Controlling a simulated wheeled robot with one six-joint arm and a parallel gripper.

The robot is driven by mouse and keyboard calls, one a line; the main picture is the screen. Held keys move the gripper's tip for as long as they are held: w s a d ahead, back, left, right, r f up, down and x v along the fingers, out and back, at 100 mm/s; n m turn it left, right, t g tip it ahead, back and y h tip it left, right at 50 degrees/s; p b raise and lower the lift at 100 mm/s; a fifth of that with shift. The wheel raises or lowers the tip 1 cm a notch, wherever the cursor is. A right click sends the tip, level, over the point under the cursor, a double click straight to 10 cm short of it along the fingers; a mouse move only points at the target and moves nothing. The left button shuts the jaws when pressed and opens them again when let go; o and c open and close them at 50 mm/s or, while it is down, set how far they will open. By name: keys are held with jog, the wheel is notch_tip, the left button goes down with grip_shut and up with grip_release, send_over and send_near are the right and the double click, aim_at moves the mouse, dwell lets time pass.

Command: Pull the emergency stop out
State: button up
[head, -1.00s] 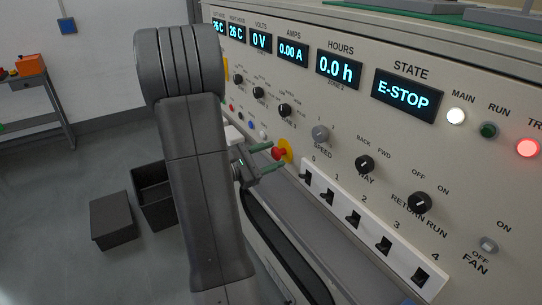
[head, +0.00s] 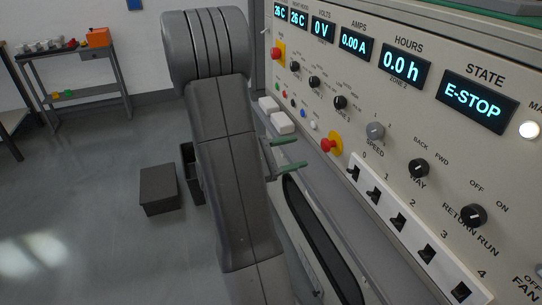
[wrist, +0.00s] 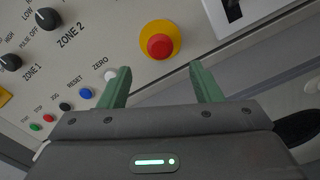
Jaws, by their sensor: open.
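The emergency stop is a red mushroom button (head: 327,146) on a yellow disc, low on the sloping panel beside the white switch strip. In the wrist view the red button (wrist: 160,46) faces me, centred just beyond the fingertips. My gripper (head: 289,154) has two green fingers, open and empty, and stands left of the button with a visible gap. In the wrist view my gripper (wrist: 160,72) has its fingers spread wider than the button, touching nothing. The STATE display (head: 474,103) reads E-STOP. Whether the button is pressed in cannot be told.
A row of black toggle switches (head: 400,219) lies right of the button. Another red knob on a yellow plate (head: 278,53) is at the panel's far end. White blocks (head: 281,121) sit on the ledge. Dark bins (head: 158,189) stand on the floor; open floor lies left.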

aim_at(323, 146)
jog(key=shift+p+v, duration=0.35)
jog(key=shift+v, duration=2.6)
jog(key=shift+b+x, duration=0.95)
jog(key=shift+x, duration=6.05)
jog(key=shift+a, duration=0.1)
